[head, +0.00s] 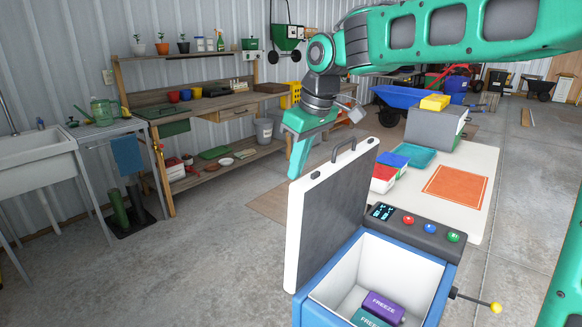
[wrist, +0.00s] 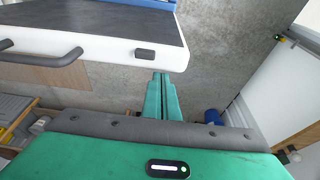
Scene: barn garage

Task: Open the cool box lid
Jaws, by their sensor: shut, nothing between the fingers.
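The blue cool box (head: 340,287) is in the lower right of the head view. Its lid (head: 330,215) stands steeply up at the box's left side, with a dark inner face and white edges. A dark handle (head: 344,152) is on the lid's top edge; it also shows in the wrist view (wrist: 45,57). Inside the open box lie a purple FREEZE pack (head: 383,307) and a green one (head: 368,320). My gripper (head: 293,174) is shut and empty, pointing down just beyond the lid's upper left corner. In the wrist view, its fingertips (wrist: 161,76) are close to the lid's white edge; contact is unclear.
A control panel (head: 417,228) with a display and coloured buttons borders the box. A rod with a yellow knob (head: 495,307) sticks out right. Behind is a white table (head: 478,160) with an orange mat (head: 456,187) and containers. The concrete floor (head: 220,250) to the left is clear.

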